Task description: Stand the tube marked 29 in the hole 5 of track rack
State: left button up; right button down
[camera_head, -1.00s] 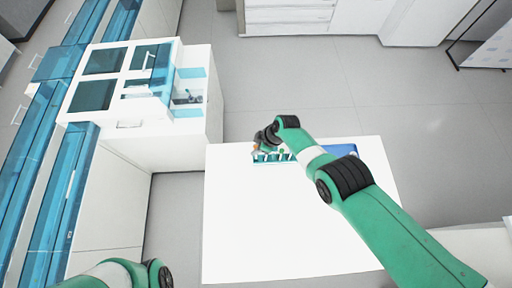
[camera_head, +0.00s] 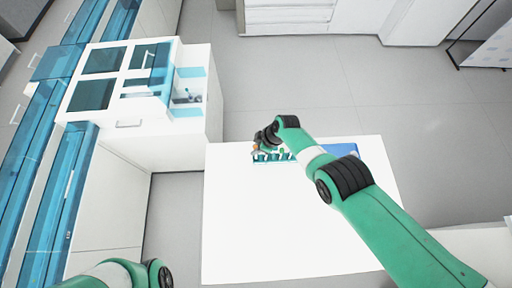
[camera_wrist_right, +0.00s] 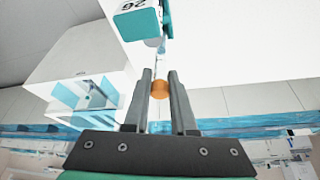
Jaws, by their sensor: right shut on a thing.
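The teal track rack (camera_head: 272,157) lies along the far edge of the white table, with several tubes in it; its hole numbers are too small to read. My right gripper (camera_head: 255,150) is at the rack's left end. In the right wrist view my right gripper (camera_wrist_right: 160,82) is shut on an orange-capped tube (camera_wrist_right: 159,90). No number on this tube is readable, so I cannot tell if it is tube 29. A teal block with an upside-down number label (camera_wrist_right: 140,18), apparently the rack's end, shows beyond the fingertips. My left gripper is out of view.
A blue flat item (camera_head: 342,150) lies right of the rack, partly behind my right arm. The white tabletop (camera_head: 265,225) is bare in front. A white cabinet machine with blue windows (camera_head: 140,110) stands left of the table.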

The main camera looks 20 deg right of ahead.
jog(key=shift+f, duration=0.1)
jog(key=shift+f+b, duration=0.5)
jog(key=shift+b, duration=0.05)
jog(key=shift+f, duration=0.15)
dwell(0.4)
jog(key=shift+f+b, duration=0.5)
jog(key=shift+b, duration=0.15)
jog(key=c, duration=0.7)
grip_release()
jog(key=shift+o, duration=0.2)
jog(key=shift+r, duration=0.1)
